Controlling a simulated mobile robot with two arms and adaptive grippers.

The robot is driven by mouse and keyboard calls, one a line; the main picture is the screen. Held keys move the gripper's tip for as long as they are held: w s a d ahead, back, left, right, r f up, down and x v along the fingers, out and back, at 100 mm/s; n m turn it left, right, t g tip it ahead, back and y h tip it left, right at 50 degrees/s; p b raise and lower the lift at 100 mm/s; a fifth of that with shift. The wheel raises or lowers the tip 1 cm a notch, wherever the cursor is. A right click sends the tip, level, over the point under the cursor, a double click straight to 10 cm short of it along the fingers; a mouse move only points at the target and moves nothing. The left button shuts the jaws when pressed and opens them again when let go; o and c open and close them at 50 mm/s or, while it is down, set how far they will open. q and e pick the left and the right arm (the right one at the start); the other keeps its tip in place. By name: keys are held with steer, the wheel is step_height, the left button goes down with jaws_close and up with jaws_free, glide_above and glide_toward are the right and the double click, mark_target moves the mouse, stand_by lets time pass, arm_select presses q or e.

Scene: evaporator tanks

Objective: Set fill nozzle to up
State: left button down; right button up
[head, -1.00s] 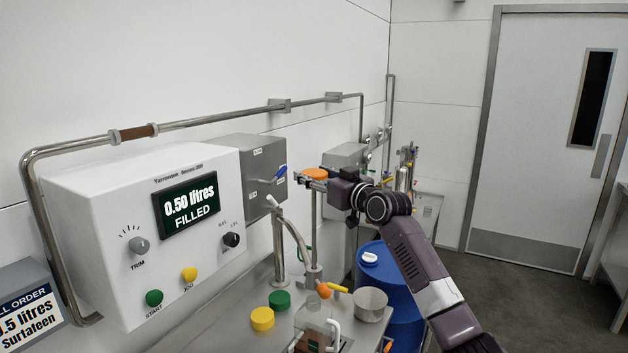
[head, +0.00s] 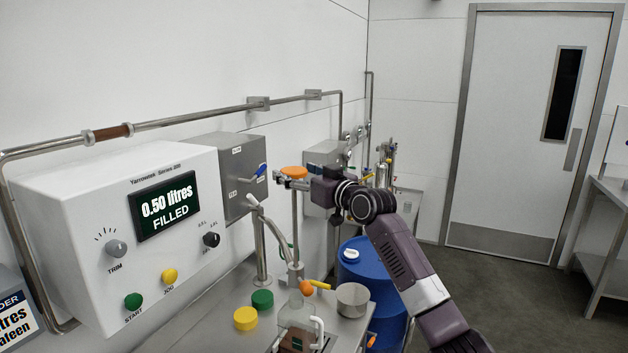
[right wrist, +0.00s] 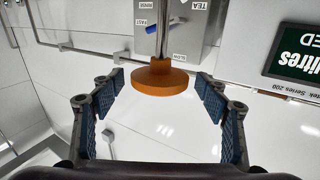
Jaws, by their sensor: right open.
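An orange round knob (head: 293,172) tops an upright steel rod (head: 295,225) that runs down to the fill nozzle's metal body (head: 295,270) above a glass bottle (head: 296,312). A curved steel pipe (head: 270,228) joins the nozzle from the left. My right gripper (head: 285,181) is open at the height of the orange knob. In the right wrist view, the knob (right wrist: 160,80) lies between the two open blue-padded fingers (right wrist: 160,98), with a clear gap on both sides. My left gripper is not in view.
A white control box (head: 120,235) reads "0.50 litres FILLED". A grey box with a blue lever (head: 261,169) is behind it.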

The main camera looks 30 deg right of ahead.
steer(key=s+d, duration=0.2)
steer(key=s, duration=0.8)
steer(key=shift+s, duration=0.25)
